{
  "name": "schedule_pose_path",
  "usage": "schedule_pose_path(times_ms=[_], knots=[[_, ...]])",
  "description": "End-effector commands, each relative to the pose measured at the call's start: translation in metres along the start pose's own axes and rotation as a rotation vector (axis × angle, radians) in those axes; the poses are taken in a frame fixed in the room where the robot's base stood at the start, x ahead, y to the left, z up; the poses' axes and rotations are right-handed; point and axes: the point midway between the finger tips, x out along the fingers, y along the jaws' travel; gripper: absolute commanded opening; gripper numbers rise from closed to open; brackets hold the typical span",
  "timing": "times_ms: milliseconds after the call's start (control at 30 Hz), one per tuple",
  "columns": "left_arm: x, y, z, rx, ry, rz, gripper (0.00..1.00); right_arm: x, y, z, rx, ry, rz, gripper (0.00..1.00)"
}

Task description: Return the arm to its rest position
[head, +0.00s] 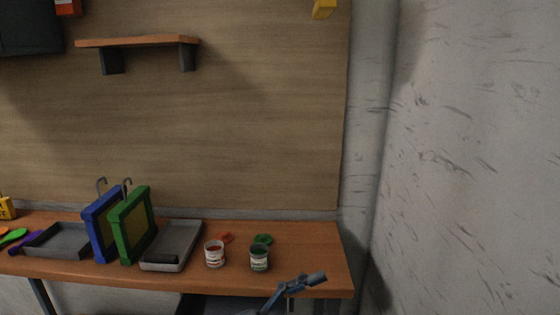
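A blue-grey gripper (298,283) reaches in from the bottom edge, in front of the table's front edge near its right end. I take it for my left one, since it slants up from the lower left. Only a small part of it shows, and I cannot tell whether its fingers are open or shut. Nothing is visibly held in it. No second gripper is in view.
The wooden table (310,255) carries a blue frame (96,238), a green frame (124,243), two grey trays (182,237) (62,238), a red paint jar (214,255) and a green one (259,259). A shelf (135,42) is on the wall panel. The table's right end is clear.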

Motion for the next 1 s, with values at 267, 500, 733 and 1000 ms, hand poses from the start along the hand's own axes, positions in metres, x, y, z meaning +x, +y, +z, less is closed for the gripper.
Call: schedule_pose_path(times_ms=[267, 500, 733, 1000], knots=[[-0.098, -0.106, 0.016, -0.052, -0.081, -0.783, 0.75, 0.0, 0.0, 0.0, 0.0, 0.0, 0.0, 0.88], [-0.235, -0.095, 0.1, -0.232, -0.579, -1.235, 0.75, 0.0, 0.0, 0.0, 0.0, 0.0, 0.0, 0.88], [-0.337, 0.015, 0.159, -0.511, -1.181, -1.278, 0.75, 0.0, 0.0, 0.0, 0.0, 0.001, 0.0, 0.88], [-0.383, 0.133, 0.162, -0.775, -1.604, -1.045, 0.75, 0.0, 0.0, -0.001, 0.0, 0.001, 0.0, 0.88]])
